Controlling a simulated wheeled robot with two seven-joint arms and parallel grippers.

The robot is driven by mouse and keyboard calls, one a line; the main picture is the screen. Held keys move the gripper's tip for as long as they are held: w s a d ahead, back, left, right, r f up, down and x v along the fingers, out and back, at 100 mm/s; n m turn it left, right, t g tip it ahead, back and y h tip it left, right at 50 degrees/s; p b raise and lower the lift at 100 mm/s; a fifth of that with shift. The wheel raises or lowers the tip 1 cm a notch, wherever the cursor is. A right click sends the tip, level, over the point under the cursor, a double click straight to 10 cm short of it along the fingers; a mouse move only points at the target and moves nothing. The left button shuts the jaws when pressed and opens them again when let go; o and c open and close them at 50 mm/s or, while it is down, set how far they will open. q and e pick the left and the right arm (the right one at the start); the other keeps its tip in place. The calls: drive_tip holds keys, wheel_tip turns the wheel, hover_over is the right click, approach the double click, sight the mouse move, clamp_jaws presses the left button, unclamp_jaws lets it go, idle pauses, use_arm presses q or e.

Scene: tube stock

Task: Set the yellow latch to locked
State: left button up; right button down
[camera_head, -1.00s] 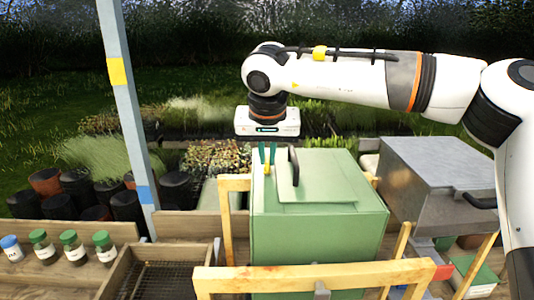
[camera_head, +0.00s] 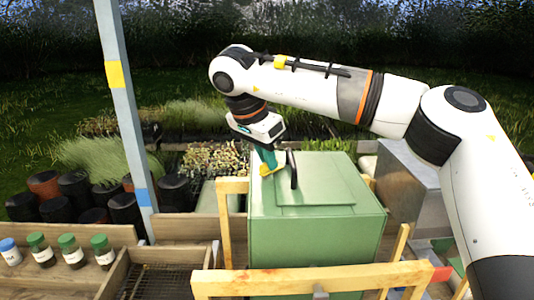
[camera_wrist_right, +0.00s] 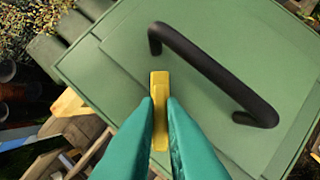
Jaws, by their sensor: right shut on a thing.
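The yellow latch (camera_head: 268,171) sits on top of the green box (camera_head: 312,235), beside the lid's black handle (camera_head: 292,168). It also shows in the right wrist view (camera_wrist_right: 159,84), as a short yellow bar. My right gripper (camera_head: 267,160) reaches down to the latch and leans to one side. Its teal fingers (camera_wrist_right: 160,112) are shut on the latch, one on each side, with the latch's far end sticking out past the tips. The latch's base is hidden by the fingers. My left gripper is not in view.
A wooden frame (camera_head: 315,279) surrounds the green box. A grey metal box (camera_head: 412,185) stands to the right, partly behind my right arm. A grey post (camera_head: 128,130) and several capped jars (camera_head: 71,251) are at the left.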

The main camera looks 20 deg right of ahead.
drive_tip(key=m+p, duration=0.1)
drive_tip(key=m, duration=0.1)
drive_tip(key=m+g+p, duration=0.1)
drive_tip(key=m, duration=0.1)
drive_tip(key=shift+r+g, duration=0.2)
drive_tip(key=shift+g, duration=0.1)
drive_tip(key=shift+s+m+g+p, duration=0.15)
drive_tip(key=shift+m+g+p, duration=0.65)
drive_tip(key=shift+m, duration=1.1)
drive_tip(key=c, duration=1.5)
unclamp_jaws()
drive_tip(key=shift+c, duration=0.2)
drive_tip(key=shift+a+f, duration=0.1)
drive_tip(key=shift+a, duration=0.05)
drive_tip(key=shift+r, duration=0.35)
drive_tip(key=v, duration=1.1)
drive_tip(key=shift+a+r, duration=0.1)
drive_tip(key=shift+a, duration=0.15)
